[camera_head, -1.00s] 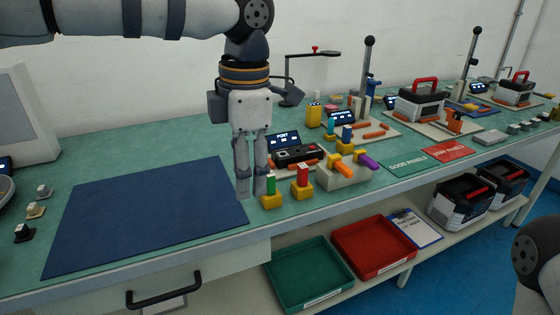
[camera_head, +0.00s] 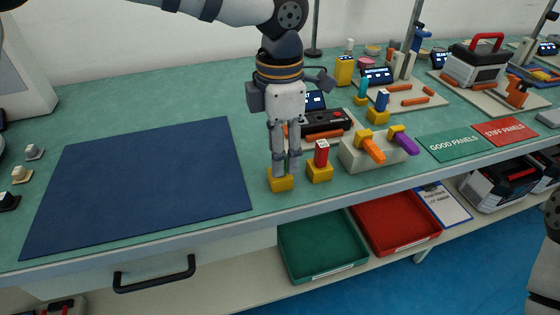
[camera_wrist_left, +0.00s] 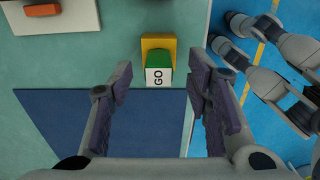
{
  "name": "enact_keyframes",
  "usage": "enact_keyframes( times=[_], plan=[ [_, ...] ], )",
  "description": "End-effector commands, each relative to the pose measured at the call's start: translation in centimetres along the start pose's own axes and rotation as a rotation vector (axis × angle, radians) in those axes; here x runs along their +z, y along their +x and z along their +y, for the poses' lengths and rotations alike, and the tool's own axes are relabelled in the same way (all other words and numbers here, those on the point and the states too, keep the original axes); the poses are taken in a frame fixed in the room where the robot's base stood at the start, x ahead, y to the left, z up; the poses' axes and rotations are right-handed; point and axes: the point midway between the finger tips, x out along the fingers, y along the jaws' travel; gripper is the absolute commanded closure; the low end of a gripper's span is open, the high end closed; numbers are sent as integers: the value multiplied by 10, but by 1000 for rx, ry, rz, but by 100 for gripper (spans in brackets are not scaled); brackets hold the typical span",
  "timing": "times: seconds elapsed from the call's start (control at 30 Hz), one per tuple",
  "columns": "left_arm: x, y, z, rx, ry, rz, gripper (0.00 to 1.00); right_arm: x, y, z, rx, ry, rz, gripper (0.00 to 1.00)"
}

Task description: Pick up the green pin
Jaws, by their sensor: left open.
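The green pin (camera_wrist_left: 158,63) stands in a yellow base and carries a white face marked GO, seen in the left wrist view. In the head view only its yellow base (camera_head: 281,182) shows clearly, since my fingers cover the pin. My left gripper (camera_head: 285,168) points down over that base. In the left wrist view its fingers (camera_wrist_left: 159,82) are open, one on each side of the pin, with a visible gap to it. Whether the fingers are down to the pin's height is hard to tell.
A red pin (camera_head: 321,153) in a yellow base stands close on the right. Beyond it is a pale block (camera_head: 360,160) with orange and purple pins. A dark blue mat (camera_head: 140,185) lies left. The table's front edge is near; green (camera_head: 322,245) and red trays sit below.

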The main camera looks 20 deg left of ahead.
Motion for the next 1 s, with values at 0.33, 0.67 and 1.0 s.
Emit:
enact_keyframes(
  times=[0.33, 0.67, 1.0],
  plan=[
    [0, 10, 0, 0, 0, 1, 69, 0, 1, 0, 0, 0, -2, 60],
    [0, 9, 0, 0, 0, 0, 100, 0, 1, 0, 0, 0, -2, 60],
    [1, -21, 0, 3, -2, -4, 100, -2, -2, 0, 0, 0, 7, 60]
  ],
)
